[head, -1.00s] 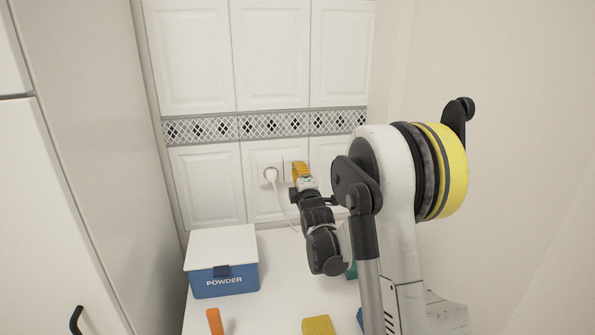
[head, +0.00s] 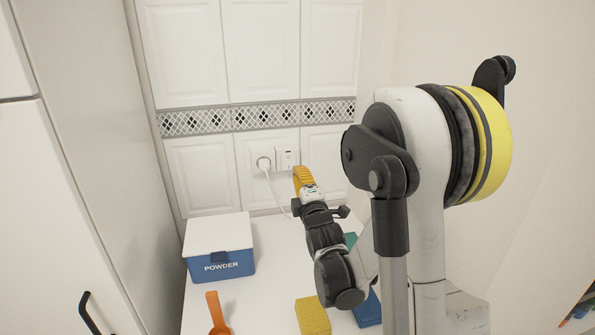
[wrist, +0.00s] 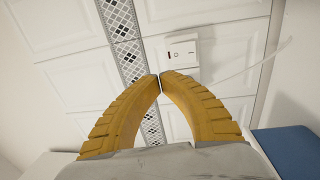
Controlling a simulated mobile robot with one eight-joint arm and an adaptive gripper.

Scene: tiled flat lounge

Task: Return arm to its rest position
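My arm (head: 430,190) reaches forward over a white worktop, bent at the elbow. My gripper (head: 299,172) points at the tiled wall, in front of and just below a white wall switch (head: 287,157). In the wrist view, the two yellow fingers of my gripper (wrist: 160,82) curve together and their tips meet, with nothing between them. The switch also shows just beyond the fingertips in the wrist view (wrist: 181,56). The gap between the fingertips and the wall is hard to judge.
A plugged-in socket (head: 264,163) with a white cord is left of the switch. On the worktop (head: 262,290) are a blue POWDER box (head: 228,266), an orange scoop (head: 216,312), a yellow sponge (head: 312,317) and a blue item (head: 367,310). A tall cabinet (head: 85,130) stands at left.

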